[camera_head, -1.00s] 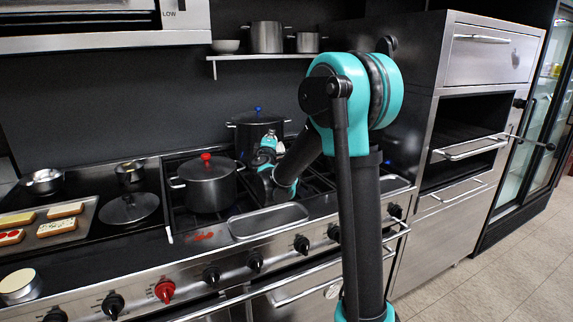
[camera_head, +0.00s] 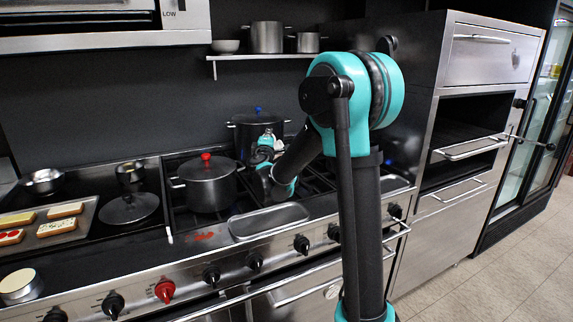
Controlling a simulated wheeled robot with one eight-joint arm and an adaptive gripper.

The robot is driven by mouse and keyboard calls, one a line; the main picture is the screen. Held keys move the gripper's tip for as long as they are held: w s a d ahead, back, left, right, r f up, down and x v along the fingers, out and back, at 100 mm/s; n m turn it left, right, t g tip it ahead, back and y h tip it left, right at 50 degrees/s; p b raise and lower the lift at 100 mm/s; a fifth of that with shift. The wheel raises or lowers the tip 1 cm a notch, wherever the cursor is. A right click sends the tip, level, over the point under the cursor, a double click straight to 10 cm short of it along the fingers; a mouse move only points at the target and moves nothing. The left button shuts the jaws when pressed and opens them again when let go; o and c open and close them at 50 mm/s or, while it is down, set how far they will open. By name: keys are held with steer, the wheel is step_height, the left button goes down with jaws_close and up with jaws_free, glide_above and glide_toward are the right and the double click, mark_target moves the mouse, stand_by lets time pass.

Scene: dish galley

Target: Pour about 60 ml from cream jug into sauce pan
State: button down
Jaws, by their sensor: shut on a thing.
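My gripper (camera_head: 268,139) is at the end of my arm, over the back of the stove between the red-knobbed pot and the blue-knobbed pot. It is small and partly covered by my wrist. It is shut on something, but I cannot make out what. I cannot pick out the cream jug for certain. I also cannot tell which vessel is the sauce pan. A black lidded pot with a red knob (camera_head: 207,187) stands on the front burner, left of my wrist. A black lidded pot with a blue knob (camera_head: 246,134) stands behind my gripper.
A steel container with a cream-coloured top (camera_head: 19,288) stands at the front left. A small steel bowl (camera_head: 44,181), a small pot (camera_head: 130,173), a black lid (camera_head: 128,208) and a bread tray (camera_head: 84,232) sit left. An empty oblong tray (camera_head: 268,221) lies in front. Pots stand on the shelf (camera_head: 265,56).

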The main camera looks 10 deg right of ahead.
steer(key=shift+w+a+n, duration=0.1)
steer(key=shift+a+n, duration=0.2)
steer(key=shift+n, duration=0.1)
steer(key=shift+w+a+f+n+y, duration=0.15)
steer(key=shift+a+f+n+y, duration=0.35)
steer(key=shift+n, duration=0.5)
steer(key=shift+a+r+n, duration=0.2)
steer(key=shift+a+n, duration=0.15)
steer(key=shift+n, duration=0.35)
steer(key=shift+w+a+n+y, duration=0.3)
steer(key=shift+a+n, duration=0.45)
steer(key=shift+n, duration=0.45)
steer(key=w+a+n+g, duration=0.1)
steer(key=w+a+n, duration=0.1)
steer(key=a+n, duration=0.4)
steer(key=shift+a+n, duration=0.25)
steer(key=shift+n, duration=0.45)
steer(key=shift+a, duration=0.1)
